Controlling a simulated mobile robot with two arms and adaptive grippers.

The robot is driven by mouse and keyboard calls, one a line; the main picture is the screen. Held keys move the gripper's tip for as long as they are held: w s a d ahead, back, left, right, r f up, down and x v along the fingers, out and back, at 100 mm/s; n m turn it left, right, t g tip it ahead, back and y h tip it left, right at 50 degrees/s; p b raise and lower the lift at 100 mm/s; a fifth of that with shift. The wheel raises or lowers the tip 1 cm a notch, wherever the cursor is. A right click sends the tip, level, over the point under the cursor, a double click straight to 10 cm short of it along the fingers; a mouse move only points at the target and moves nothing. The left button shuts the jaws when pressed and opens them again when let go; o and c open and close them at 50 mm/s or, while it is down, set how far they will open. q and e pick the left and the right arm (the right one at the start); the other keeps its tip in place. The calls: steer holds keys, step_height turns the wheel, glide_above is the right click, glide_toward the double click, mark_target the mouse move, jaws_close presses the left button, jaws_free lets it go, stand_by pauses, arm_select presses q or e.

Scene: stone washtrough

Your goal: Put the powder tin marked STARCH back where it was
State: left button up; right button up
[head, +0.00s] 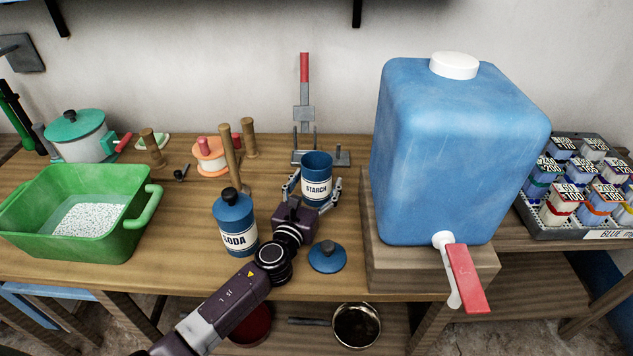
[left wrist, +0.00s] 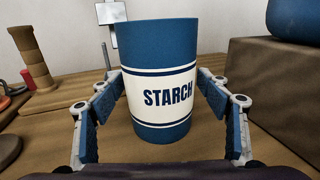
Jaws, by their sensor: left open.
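The blue powder tin marked STARCH (head: 317,170) stands upright on the wooden table, its top open and its white label facing me. It fills the middle of the left wrist view (left wrist: 160,60). My left gripper (head: 313,190) is open around the tin, one finger on each side; in the left wrist view (left wrist: 160,115) the fingers look apart from its sides. A blue lid with a dark knob (head: 327,257) lies on the table in front of the tin. My right gripper is not in view.
A lidded SODA tin (head: 235,220) stands left of my left arm. A big blue water container (head: 455,150) on a wooden block is close on the right. Wooden pegs, a spool (head: 210,157) and a grey stand (head: 304,115) are behind. A green tub (head: 75,215) is far left.

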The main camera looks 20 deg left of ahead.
arm_select(q)
steer(key=shift+s+r, duration=0.1)
steer(key=shift+s, duration=0.05)
steer(key=s, duration=1.1)
steer(key=shift+s+a, duration=0.2)
steer(key=shift+s, duration=0.2)
